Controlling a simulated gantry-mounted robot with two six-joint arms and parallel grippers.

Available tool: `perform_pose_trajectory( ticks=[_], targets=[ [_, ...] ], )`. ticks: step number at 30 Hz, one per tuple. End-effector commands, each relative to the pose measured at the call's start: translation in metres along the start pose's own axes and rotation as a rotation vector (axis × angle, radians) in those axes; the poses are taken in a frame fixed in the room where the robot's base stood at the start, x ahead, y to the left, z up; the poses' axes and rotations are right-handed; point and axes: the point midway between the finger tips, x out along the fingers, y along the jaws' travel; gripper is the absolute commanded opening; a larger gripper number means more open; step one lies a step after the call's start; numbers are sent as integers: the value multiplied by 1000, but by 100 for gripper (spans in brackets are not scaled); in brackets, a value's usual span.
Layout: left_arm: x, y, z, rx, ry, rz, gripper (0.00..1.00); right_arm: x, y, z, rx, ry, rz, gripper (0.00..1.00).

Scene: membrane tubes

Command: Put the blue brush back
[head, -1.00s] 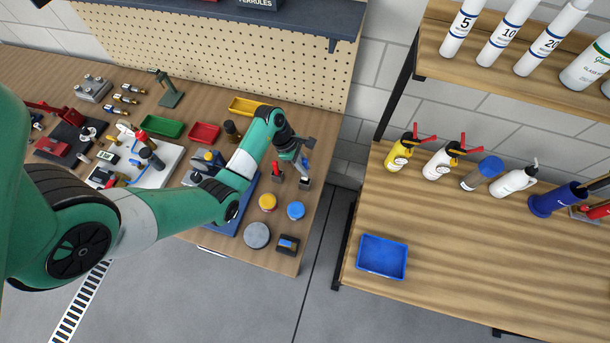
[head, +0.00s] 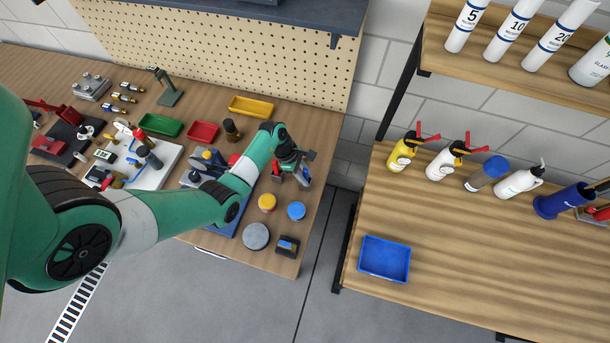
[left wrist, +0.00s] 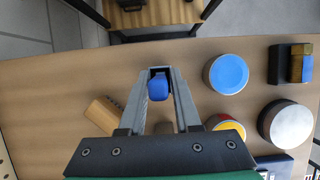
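My left gripper (head: 297,172) is low over the right end of the left bench. In the left wrist view a small blue piece, which looks like the top of the blue brush (left wrist: 158,88), stands between the two fingers of my left gripper (left wrist: 157,74). Whether the fingers press on it or only surround it cannot be told. In the head view the gripper mostly hides the brush. The brush's lower part is hidden. My right gripper is not in view.
Close by on the bench stand a blue-lidded jar (head: 296,210), a yellow jar (head: 267,202), a grey disc (head: 256,236) and a dark block (head: 288,245). A tan block (left wrist: 103,112) lies beside the fingers. A blue tray (head: 384,259) sits on the right bench, with free surface around it.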

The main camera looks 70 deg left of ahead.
Motion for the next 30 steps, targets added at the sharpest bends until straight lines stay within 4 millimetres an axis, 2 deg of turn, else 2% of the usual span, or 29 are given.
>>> perform_pose_trajectory(
  ticks=[1, 2, 3, 10, 14, 17, 24, 30],
  targets=[
    [0, 0, 0, 0, 0, 0, 42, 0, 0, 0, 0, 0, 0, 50],
    [0, 0, 0, 0, 0, 0, 48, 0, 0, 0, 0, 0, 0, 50],
    [0, 0, 0, 0, 0, 0, 49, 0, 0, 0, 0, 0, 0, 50],
    [-1, 0, 0, 0, 0, 0, 49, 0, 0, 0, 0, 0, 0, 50],
    [-10, 1, 2, 0, -1, 2, 49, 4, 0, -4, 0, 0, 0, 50],
    [-28, 1, 3, -1, -1, 5, 49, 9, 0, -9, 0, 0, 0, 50],
    [-87, 2, 2, -2, -1, 5, 49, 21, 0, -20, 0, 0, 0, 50],
    [-118, 1, 2, -1, -1, 2, 49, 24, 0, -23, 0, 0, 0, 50]
  ],
)
